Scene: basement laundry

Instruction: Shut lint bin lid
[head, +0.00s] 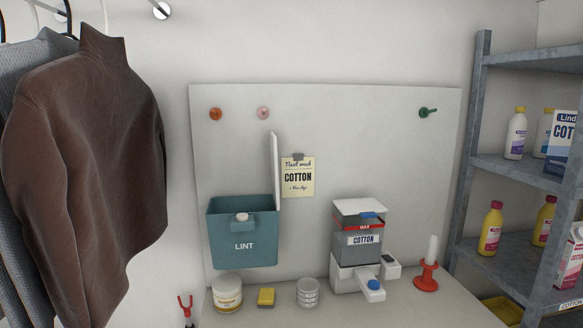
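The lint bin (243,262) is a teal box marked LINT, mounted on the pale wall board left of centre in the head view. Its lid (275,172) is a thin white panel standing upright at the bin's right edge, so the bin is open at the top. The lid shows nearly edge-on. A teal block with a pale round knob (241,217) sits on the bin's front near the rim. The inside of the bin is mostly hidden. Neither of my grippers is in view.
Below the bin, a counter (420,308) holds jars, a yellow sponge (266,297), a COTTON dispenser (357,246) and a red holder (427,276). A note (298,177) hangs right of the lid. Brown clothing (95,165) hangs left; metal shelves (520,172) stand right.

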